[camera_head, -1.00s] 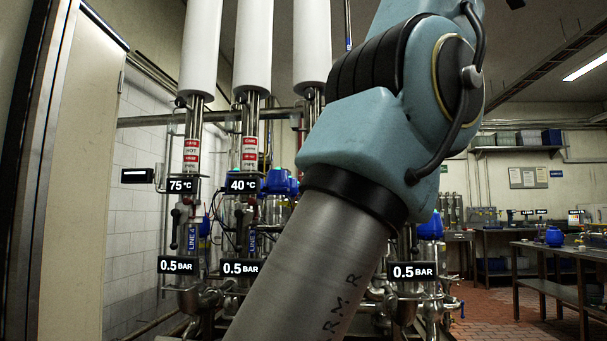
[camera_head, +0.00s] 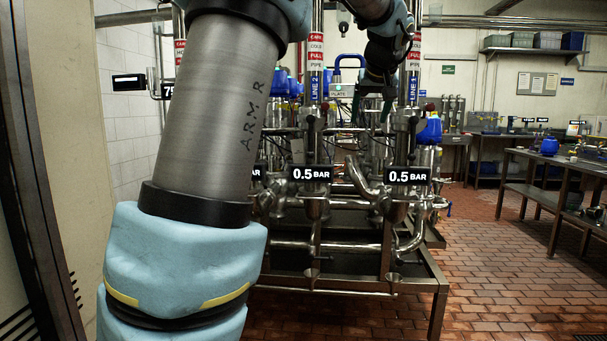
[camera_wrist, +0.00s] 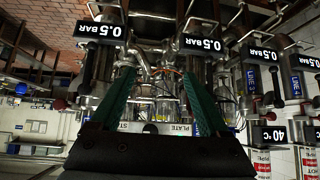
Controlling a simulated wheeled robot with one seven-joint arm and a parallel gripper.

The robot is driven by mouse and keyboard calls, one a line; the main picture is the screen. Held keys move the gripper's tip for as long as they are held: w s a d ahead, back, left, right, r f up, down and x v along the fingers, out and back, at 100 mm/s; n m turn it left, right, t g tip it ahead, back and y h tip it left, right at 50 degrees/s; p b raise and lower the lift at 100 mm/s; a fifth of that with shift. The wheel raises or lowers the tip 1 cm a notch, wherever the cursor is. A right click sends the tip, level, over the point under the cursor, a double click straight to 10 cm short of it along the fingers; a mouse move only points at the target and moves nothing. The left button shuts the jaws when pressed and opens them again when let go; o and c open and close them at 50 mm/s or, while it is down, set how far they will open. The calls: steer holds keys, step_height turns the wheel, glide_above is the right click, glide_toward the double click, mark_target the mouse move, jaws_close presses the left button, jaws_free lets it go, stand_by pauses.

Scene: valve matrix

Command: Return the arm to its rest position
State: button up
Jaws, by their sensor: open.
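My arm fills the left and top of the head view, with its grey link marked "ARM R" upright at the left and its end coming down at top centre-right. My gripper (camera_head: 377,105) hangs small and dark in front of the pipework there. In the wrist view my gripper (camera_wrist: 160,75) shows two green fingers spread apart with nothing held between them. The valve and pipe rack (camera_head: 340,290) stands behind the arm, its left part hidden. The wrist view is turned over and shows the rack's pipes beyond the fingers.
Pressure signs (camera_head: 311,174) reading 0.5 BAR hang on the rack. A light door panel (camera_head: 75,150) stands close at the far left. A metal workbench (camera_head: 560,200) is at the right. The tiled floor (camera_head: 490,270) between rack and bench is clear.

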steer(key=s+a+f+m+g+p, duration=0.1)
steer(key=s+a+f+g, duration=0.1)
steer(key=s+a+f, duration=0.5)
steer(key=s+a+f+g+p, duration=0.2)
steer(key=s+a+f, duration=0.1)
steer(key=a+f, duration=0.65)
steer(key=s+a+f+g, duration=0.1)
steer(key=s+a+f, duration=0.2)
steer(key=s+f, duration=0.3)
steer(key=s+a+f+g+p, duration=0.1)
steer(key=s+a+f+g, duration=0.1)
steer(key=s+f, duration=0.4)
steer(key=s+a, duration=0.1)
steer(key=s, duration=0.2)
steer(key=shift+s+a, duration=0.3)
steer(key=shift+a, duration=0.05)
